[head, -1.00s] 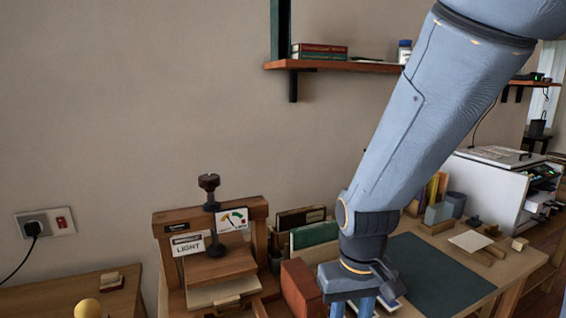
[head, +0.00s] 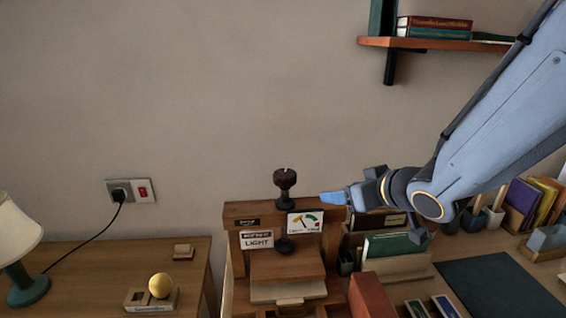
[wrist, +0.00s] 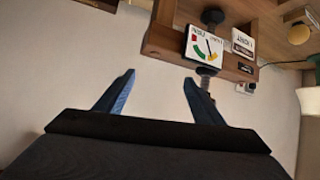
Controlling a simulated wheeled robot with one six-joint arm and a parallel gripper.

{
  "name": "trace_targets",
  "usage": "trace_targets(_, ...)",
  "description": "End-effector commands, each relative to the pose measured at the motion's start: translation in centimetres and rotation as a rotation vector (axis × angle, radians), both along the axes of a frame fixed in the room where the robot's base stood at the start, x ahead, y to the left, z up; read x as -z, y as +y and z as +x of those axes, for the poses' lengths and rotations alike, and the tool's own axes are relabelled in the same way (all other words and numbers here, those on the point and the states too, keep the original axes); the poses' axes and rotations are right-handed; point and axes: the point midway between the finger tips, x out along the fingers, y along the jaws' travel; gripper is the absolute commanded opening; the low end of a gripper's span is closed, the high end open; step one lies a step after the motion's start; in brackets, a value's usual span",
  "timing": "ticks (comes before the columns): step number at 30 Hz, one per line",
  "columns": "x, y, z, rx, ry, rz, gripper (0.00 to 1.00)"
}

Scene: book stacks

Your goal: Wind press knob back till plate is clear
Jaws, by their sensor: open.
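The wooden press (head: 235,212) stands in the lower middle of the head view. Its dark knob (head: 285,178) tops a vertical screw through the crossbeam. The screw's dark foot (head: 285,246) is at the wooden plate (head: 290,265); I cannot tell whether they touch. A gauge card (head: 304,222) and a LIGHT card (head: 258,240) are on the front. My gripper (head: 326,198) is level, right of the knob and apart from it. In the wrist view, my gripper (wrist: 158,76) is open and empty; the upside-down screw (wrist: 207,71) shows by the right finger, its knob end partly hidden.
A red-brown box (head: 370,298) and a green book (head: 392,245) stand right of the press. The wall space above the knob is clear.

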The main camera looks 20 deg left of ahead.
Motion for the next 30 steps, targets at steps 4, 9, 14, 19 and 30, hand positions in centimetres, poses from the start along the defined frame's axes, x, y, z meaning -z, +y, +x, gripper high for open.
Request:
trace_targets(4,-3.7,6.4,-3.1,-0.183,-0.056,0.112,0.62)
trace_targets(9,-4.7,8.9,-4.4,-0.255,-0.068,0.159,0.62)
trace_targets(14,-4.0,10.3,-3.7,-0.258,-0.067,0.159,0.62)
trace_targets(19,-3.1,12.2,-2.5,-0.258,-0.068,0.158,0.62)
trace_targets(30,-1.9,14.7,-1.0,-0.255,-0.069,0.158,0.62)
